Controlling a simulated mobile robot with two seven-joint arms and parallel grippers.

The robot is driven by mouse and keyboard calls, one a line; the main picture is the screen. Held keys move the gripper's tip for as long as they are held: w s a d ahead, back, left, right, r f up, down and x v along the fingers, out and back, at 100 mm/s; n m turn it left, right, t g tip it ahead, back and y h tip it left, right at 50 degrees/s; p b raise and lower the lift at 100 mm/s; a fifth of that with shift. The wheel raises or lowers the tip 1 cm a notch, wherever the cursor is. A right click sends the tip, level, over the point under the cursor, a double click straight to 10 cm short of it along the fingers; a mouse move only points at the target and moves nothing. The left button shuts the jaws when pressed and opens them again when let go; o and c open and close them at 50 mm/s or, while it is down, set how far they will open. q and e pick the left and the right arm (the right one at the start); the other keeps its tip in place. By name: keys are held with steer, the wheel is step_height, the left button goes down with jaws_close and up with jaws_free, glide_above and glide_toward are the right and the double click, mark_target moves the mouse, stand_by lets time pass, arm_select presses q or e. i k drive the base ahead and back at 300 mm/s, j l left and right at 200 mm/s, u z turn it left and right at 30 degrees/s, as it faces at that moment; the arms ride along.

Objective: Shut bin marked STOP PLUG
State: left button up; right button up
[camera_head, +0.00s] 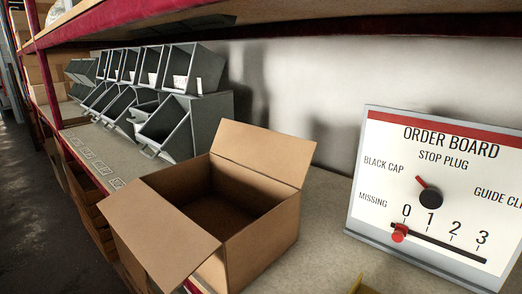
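Grey bins stand in two stacked rows on the shelf at the left back. The nearest lower bin (166,128) is tilted forward with its mouth open, and other lower bins (117,104) beyond it also look tipped out. The nearest upper bin (192,70) has a small white label. The lettering on the bins is too small to read, so I cannot tell which is marked STOP PLUG.
An open cardboard box (262,205) stands in front of the bins, flaps spread. An order board (437,170) at the right has a dial (430,198) and a red slider knob (399,232) at 0. Cards (98,166) lie along the shelf's front edge. A red beam (120,16) runs overhead.

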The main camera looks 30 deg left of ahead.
mark_target(167, 132)
steer(key=k+j+u, duration=0.1)
steer(key=j+u, duration=0.6)
steer(key=j, duration=0.15)
steer(key=j+u, duration=0.35)
steer(key=i+j+z, duration=0.25)
steer(key=z, duration=0.2)
steer(key=i+j+z, duration=0.5)
steer(key=j+z, duration=0.35)
steer(key=i+j+z, duration=0.1)
steer(key=j+z, duration=0.3)
